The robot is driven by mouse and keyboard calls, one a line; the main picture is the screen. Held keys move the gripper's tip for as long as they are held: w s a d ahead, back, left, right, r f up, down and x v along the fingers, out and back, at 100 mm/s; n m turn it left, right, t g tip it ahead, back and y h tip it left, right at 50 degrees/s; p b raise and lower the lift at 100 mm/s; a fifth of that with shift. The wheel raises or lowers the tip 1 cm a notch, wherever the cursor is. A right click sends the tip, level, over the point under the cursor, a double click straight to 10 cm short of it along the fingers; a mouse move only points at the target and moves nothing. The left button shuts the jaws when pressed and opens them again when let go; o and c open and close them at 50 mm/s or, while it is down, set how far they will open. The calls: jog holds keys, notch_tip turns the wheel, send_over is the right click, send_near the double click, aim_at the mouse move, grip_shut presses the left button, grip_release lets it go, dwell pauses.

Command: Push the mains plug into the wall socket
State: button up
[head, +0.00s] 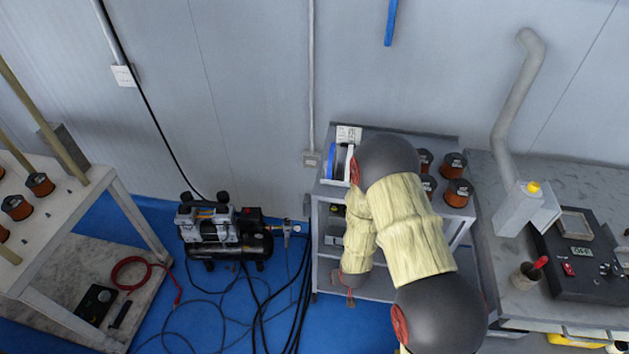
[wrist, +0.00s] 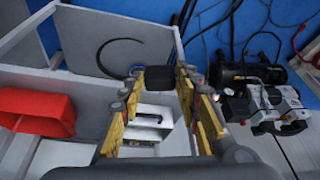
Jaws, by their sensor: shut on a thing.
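My gripper (wrist: 155,80) shows in the wrist view, its fingers closed around a small dark piece (wrist: 154,71) at their tips. A black curved cable (wrist: 106,50) arcs beside it, and the dark piece looks like the mains plug, though its pins are hidden. In the head view my arm hides much of the shelf unit, and the plug cannot be made out. A small grey wall box (head: 311,159) sits at the foot of a conduit, left of the shelf unit's top, apart from my arm. It looks like a socket. A second pale wall box (head: 123,75) is further left.
The shelf unit (head: 330,190) carries several copper spools (head: 456,193). An air compressor (head: 222,231) stands left with loose hoses on the blue floor; it also shows in the wrist view (wrist: 262,100). A red bin (wrist: 38,112) is at left there. The workbench (head: 560,180) stands right.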

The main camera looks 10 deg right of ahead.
jog(key=w+d+r, duration=0.1)
jog(key=r, duration=0.9)
jog(key=w+d+r, duration=0.1)
jog(key=w+r, duration=0.1)
jog(key=r, duration=0.8)
jog(key=shift+w+d, duration=0.2)
jog(key=shift+w, duration=0.05)
jog(key=shift+r, duration=0.1)
